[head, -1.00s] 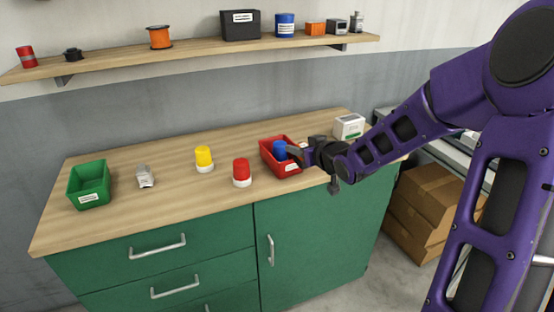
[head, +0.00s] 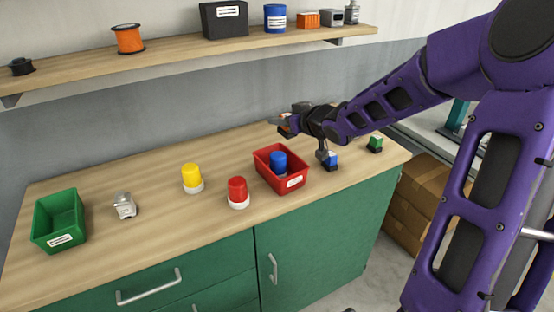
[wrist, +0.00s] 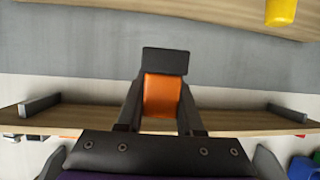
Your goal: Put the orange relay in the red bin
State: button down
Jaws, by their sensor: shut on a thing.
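The orange relay (wrist: 162,95), an orange block with a dark base, is between my gripper's fingers in the wrist view. My gripper (head: 285,124) is shut on it. In the head view only a small bit of orange shows below the fingers. The gripper is above the back of the bench, behind the red bin. The red bin (head: 293,184) stands on the bench with a white label on its front. A blue-domed piece (head: 278,160) is in the bin.
Blue (head: 331,161) and green (head: 375,143) relays stand right of the bin. Red (head: 237,190) and yellow (head: 192,177) beacons, a metal part (head: 124,206) and a green bin (head: 79,222) are to its left. A loaded shelf (head: 180,51) runs along the wall.

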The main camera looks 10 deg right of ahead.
aim_at(281, 157)
notch_tip(281, 157, down, 8)
jog(key=b, duration=0.3)
jog(key=shift+f, duration=0.1)
jog(key=shift+f+b, duration=0.4)
jog(key=shift+f, duration=0.15)
jog(key=c, duration=0.5)
grip_release()
jog(key=shift+c, duration=0.2)
jog(key=shift+r, duration=0.1)
